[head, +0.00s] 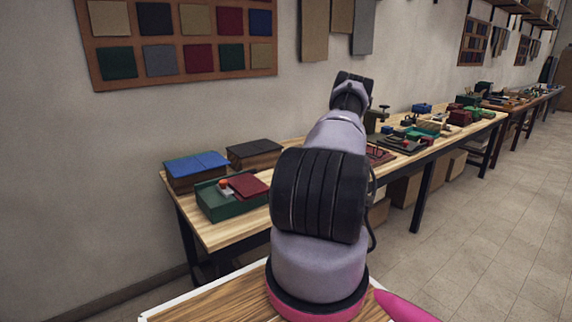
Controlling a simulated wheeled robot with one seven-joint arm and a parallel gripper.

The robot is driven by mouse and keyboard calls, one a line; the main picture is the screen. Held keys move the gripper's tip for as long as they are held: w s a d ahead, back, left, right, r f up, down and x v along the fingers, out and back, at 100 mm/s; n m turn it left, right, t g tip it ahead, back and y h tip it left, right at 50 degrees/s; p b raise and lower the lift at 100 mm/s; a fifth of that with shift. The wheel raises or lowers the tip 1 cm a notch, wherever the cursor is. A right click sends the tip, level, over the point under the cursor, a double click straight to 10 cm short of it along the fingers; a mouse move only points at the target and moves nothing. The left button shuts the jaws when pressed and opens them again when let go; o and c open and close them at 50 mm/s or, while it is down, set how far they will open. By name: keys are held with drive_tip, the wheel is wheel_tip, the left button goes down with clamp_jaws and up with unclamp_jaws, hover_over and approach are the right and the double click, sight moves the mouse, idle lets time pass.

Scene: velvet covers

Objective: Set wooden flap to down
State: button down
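I cannot clearly pick out a wooden flap in the head view. Near the left end of the long workbench stand a brown box with a blue top (196,165), a brown box with a dark top (254,149) and a green box (222,208). The green box has a dark red panel (247,185) and a small orange-red knob on top. Whether any of these holds the flap, I cannot tell. My arm rises through the middle of the picture and reaches away over the bench. My gripper is hidden beyond the arm's far joint.
The wooden workbench (192,219) runs along the wall into the distance, with several small coloured items on it. Cardboard boxes (404,189) stand beneath. A board of fabric swatches (187,76) hangs on the wall. The tiled floor (480,240) at right is clear.

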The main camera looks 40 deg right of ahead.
drive_tip(key=shift+s+d+r, duration=0.1)
drive_tip(key=shift+s+d, duration=0.05)
drive_tip(key=shift+d, duration=0.45)
drive_tip(key=c, duration=0.9)
unclamp_jaws()
drive_tip(key=shift+o, duration=0.2)
drive_tip(key=shift+a+f, duration=0.2)
drive_tip(key=s, duration=1)
drive_tip(key=shift+s+d, duration=0.15)
drive_tip(key=shift+s, duration=0.2)
drive_tip(key=shift+r, duration=0.1)
